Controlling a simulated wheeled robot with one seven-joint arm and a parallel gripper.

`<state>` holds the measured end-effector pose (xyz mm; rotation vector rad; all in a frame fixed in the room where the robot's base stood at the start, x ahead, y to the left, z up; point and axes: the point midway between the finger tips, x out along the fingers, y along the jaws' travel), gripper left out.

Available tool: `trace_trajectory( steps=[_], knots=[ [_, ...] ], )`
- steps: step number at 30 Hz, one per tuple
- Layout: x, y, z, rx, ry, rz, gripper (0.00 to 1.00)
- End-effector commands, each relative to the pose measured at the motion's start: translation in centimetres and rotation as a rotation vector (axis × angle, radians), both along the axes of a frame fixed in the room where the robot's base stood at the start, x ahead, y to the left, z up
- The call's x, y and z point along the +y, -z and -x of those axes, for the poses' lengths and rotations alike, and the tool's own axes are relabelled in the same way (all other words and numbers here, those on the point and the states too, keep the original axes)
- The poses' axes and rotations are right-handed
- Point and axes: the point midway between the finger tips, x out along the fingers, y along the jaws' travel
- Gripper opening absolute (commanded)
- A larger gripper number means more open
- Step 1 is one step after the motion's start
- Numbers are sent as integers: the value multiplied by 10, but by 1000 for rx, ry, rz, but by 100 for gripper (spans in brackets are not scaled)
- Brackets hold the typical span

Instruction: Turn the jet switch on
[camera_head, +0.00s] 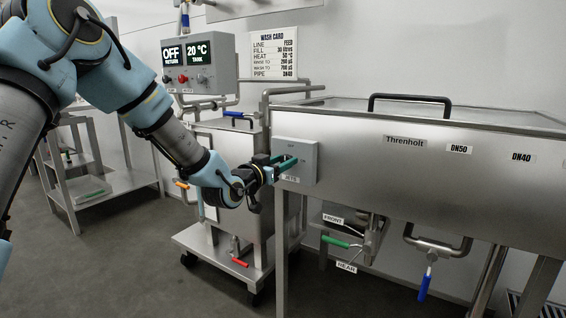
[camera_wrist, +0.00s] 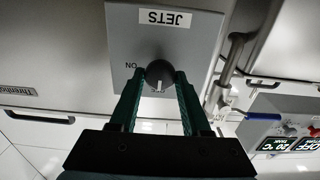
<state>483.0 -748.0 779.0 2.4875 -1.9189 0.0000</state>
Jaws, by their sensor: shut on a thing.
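The jet switch is a dark round knob (camera_wrist: 158,72) on a grey box labelled JETS (camera_wrist: 180,50), which the wrist view shows upside down. The box (camera_head: 306,165) is fixed to the left end of the large steel tank (camera_head: 400,180) in the head view. My gripper (camera_wrist: 161,80) has its two green fingers on either side of the knob, shut on it. The knob's white mark points down in the wrist view, toward a small label partly hidden by the knob. The word ON is to the left of the knob. In the head view my gripper (camera_head: 286,163) hides the knob.
A control panel (camera_head: 199,68) shows OFF RETURN and 20 °C TANK. A smaller wheeled tank (camera_head: 235,165) stands behind my forearm. Under the large tank are pipes with a green handle (camera_head: 335,242) and a blue handle (camera_head: 424,284). The floor at front left is clear.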

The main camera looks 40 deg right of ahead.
Motion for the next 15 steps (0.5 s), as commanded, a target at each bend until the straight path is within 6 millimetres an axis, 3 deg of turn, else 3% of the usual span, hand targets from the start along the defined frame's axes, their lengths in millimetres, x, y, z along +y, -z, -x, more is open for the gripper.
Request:
trace_trajectory(
  steps=[5,15],
  knots=[
    [0,0,0,0,0,0,0],
    [0,2,1,-26,1,-7,0]
  ],
)
